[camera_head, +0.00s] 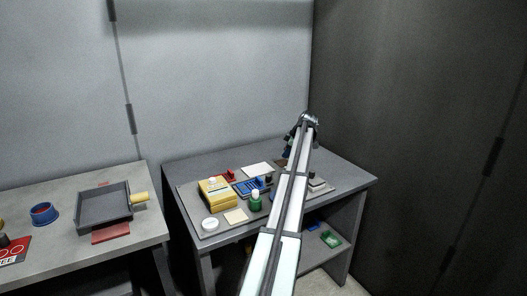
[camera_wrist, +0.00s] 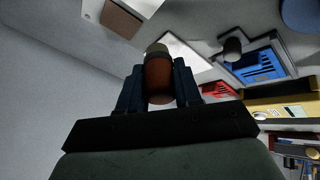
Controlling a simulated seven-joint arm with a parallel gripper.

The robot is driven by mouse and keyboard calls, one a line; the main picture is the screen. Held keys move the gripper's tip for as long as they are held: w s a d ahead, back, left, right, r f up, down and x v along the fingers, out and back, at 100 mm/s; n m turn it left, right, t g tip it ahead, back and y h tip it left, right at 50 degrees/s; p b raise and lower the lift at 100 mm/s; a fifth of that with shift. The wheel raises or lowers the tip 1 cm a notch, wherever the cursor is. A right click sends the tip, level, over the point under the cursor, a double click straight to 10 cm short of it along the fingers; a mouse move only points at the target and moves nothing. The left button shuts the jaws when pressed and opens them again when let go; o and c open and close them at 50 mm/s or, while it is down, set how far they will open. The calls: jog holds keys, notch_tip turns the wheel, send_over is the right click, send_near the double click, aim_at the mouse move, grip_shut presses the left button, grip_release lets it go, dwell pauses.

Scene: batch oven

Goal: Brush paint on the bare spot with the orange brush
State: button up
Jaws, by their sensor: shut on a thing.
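My gripper (camera_wrist: 158,84) is shut on a rounded orange-brown handle (camera_wrist: 158,72) with a paler end, which fits the orange brush. Its bristles cannot be made out. In the head view my gripper (camera_head: 289,147) is small and dark, over the back part of the workbench, partly hidden by my arm. A white panel (camera_head: 257,170) lies at the back of the bench, and it also shows beyond the handle in the wrist view (camera_wrist: 192,58). A block with a brown face (camera_wrist: 120,19) is at the wrist view's top. I cannot tell which surface has the bare spot.
A yellow box (camera_head: 214,191), a blue tray (camera_head: 248,188), a green bottle (camera_head: 255,202) and a white round lid (camera_head: 210,224) crowd the bench's left half. A separate table (camera_head: 150,222) at left holds a grey pan (camera_head: 103,206). A wall stands close behind.

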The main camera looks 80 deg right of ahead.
jog(key=s, duration=0.6)
jog(key=shift+s+d+f, duration=0.1)
jog(key=shift+d+f, duration=0.1)
jog(key=shift+f, duration=1.3)
jog(key=shift+s+d+f, duration=0.1)
jog(key=shift+d+f, duration=0.05)
jog(key=shift+f, duration=1.35)
jog(key=shift+f, duration=0.45)
jog(key=shift+r, duration=0.15)
notch_tip(320, 180, up, 7)
dwell(0.4)
jog(key=shift+w, duration=0.1)
